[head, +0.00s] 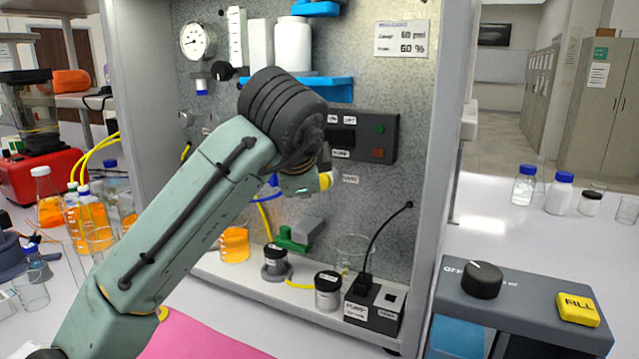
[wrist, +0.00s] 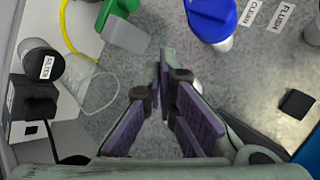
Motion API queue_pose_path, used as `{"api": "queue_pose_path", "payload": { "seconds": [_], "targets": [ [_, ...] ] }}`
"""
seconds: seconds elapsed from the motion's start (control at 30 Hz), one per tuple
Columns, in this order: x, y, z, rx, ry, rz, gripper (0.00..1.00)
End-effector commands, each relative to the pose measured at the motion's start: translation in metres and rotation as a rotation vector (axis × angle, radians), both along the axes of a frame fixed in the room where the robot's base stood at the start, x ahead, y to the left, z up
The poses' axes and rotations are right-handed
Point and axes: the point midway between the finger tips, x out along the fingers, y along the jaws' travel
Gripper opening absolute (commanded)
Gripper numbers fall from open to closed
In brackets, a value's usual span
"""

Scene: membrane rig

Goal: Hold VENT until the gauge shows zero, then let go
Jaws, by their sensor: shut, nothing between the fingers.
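The round white gauge (head: 198,41) is at the upper left of the metal panel in the head view; its needle reading is too small to tell.
A dark switch box (head: 362,136) with green and red buttons is right of my wrist. A green clamp (wrist: 118,12), a glass beaker (wrist: 93,88) and a black-capped FILTER jar (wrist: 42,62) stand left of the fingers. A grey unit with a FILL button (head: 578,309) is at right.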

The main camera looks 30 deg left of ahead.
Motion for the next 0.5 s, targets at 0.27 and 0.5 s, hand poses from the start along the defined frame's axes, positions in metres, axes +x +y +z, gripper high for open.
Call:
{"api": "queue_pose_path", "payload": {
  "seconds": [0.27, 0.5],
  "targets": [
    [-0.025, -0.001, -0.001, -0.001, -0.002, 0.0, 0.0],
    [-0.046, -0.002, 0.0, -0.001, -0.002, 0.0, 0.0]
  ]
}}
